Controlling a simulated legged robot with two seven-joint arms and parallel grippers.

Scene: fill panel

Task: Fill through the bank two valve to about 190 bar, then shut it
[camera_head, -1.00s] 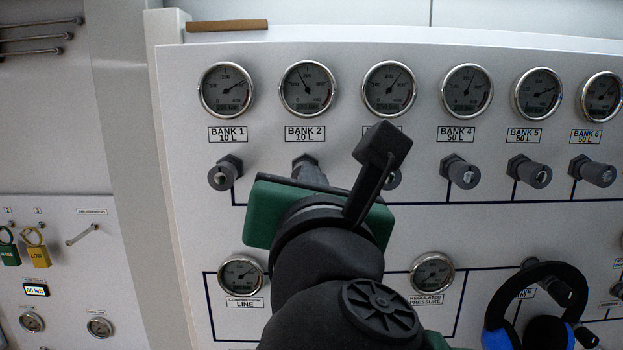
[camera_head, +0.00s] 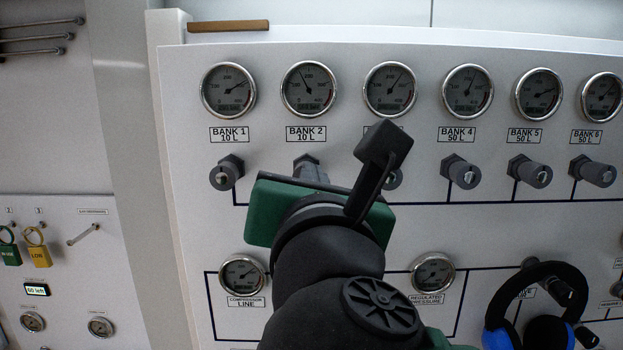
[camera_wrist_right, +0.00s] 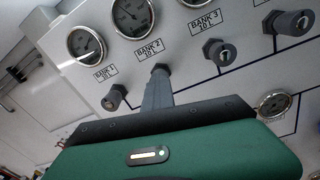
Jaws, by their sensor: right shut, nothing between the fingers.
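The bank two valve (camera_head: 308,168) is a grey knob below the BANK 2 label, partly hidden behind my right gripper. The bank two gauge (camera_head: 308,90) above it has its needle pointing up and slightly left; its small digital readout is too blurred to read. My right gripper (camera_head: 318,187) is shut, with its green body right in front of this valve. In the right wrist view, the bank two gauge (camera_wrist_right: 132,13) shows above a grey tapered shape in line with the valve. I cannot tell whether the fingers touch the knob. My left gripper is out of view.
The bank one valve (camera_head: 227,173) is close on the left. The bank three valve (camera_head: 394,178) is partly hidden by my right arm. Blue-and-black ear defenders (camera_head: 497,338) hang at the lower right. Yellow and green tags hang at far left.

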